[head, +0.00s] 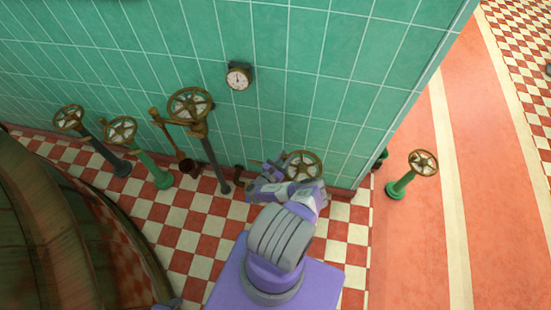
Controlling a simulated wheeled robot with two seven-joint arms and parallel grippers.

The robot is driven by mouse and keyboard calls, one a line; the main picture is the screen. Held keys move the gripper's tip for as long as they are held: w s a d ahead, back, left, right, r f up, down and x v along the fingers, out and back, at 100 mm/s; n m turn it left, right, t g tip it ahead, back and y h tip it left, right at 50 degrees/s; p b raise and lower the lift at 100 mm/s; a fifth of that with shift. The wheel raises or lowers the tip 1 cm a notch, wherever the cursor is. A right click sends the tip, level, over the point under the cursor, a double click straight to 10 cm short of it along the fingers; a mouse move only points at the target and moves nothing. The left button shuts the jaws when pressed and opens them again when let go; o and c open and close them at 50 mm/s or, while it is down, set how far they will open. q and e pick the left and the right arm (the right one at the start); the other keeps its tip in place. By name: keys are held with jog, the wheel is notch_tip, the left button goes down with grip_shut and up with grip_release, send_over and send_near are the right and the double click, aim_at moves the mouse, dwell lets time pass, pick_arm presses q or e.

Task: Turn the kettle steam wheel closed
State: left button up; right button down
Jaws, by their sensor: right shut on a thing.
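A brass handwheel (305,164) stands low against the green tiled wall, partly hidden behind my right arm. My right gripper (276,170) is at the left side of this wheel and is shut on its rim; the exact contact is small and partly covered by the wrist. The wheel's post is hidden behind my arm. A large copper kettle (60,235) fills the lower left. My left gripper is not in view.
Other brass wheels stand on posts along the wall: far left (69,118), left (120,130) and a taller one (190,105). Another wheel on a green post (424,162) stands right of the wall corner. A gauge (238,77) hangs on the wall. Open floor lies right.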

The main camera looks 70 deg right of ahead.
jog(key=shift+d+r+g, duration=0.1)
jog(key=shift+d+g, duration=0.15)
jog(key=shift+g, duration=0.05)
jog(key=c, duration=0.9)
grip_release()
jog(key=shift+a, duration=0.1)
jog(key=v, duration=0.4)
jog(key=shift+w+a, duration=0.15)
jog(key=shift+a, duration=0.2)
jog(key=shift+p+v, duration=1.3)
jog(key=shift+p, duration=0.7)
